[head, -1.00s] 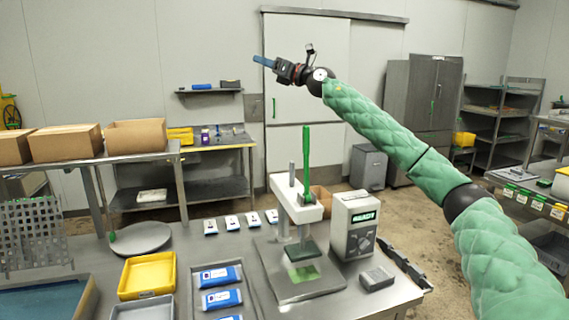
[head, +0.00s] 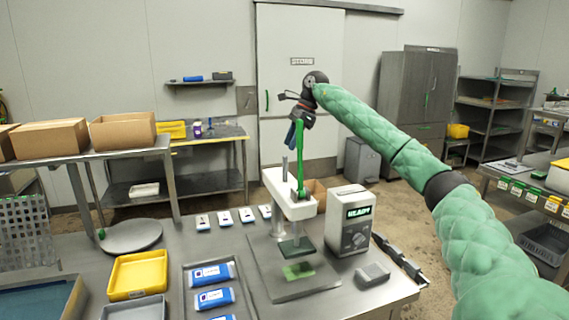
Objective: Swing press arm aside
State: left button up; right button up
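The press (head: 285,203) stands on the steel table, with a white arm on a post over a grey base plate (head: 262,277). A dark green pressing pad (head: 297,247) hangs under the arm, above a light green patch on the plate. A tall green handle (head: 301,172) rises from the arm's front end. Whether the fingers touch or grip the handle is not clear. My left gripper is not in view.
A white box with a "READY" display (head: 349,222) stands just right of the press, with a small grey block (head: 372,274) before it. A tray of blue packs (head: 212,275), a yellow bin (head: 138,274) and a round grey plate (head: 131,236) lie to the left.

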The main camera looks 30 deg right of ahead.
pick_arm(q)
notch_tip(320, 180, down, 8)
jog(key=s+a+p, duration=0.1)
jog(key=p, duration=0.1)
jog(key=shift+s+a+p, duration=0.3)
jog(key=shift+p, duration=0.1)
pick_arm(e)
jog(key=n, duration=0.1)
send_over(285, 182)
jog(key=shift+g, duration=0.3)
jog(key=shift+w+d+f, duration=0.1)
jog(key=shift+w+f, duration=0.05)
jog(key=shift+f, duration=1.1)
jog(key=shift+w+d+f, duration=0.15)
jog(key=shift+f, duration=1.15)
jog(key=shift+w+d+f, duration=0.1)
jog(key=shift+w+f, duration=0.05)
jog(key=shift+f, duration=1.1)
grip_shut()
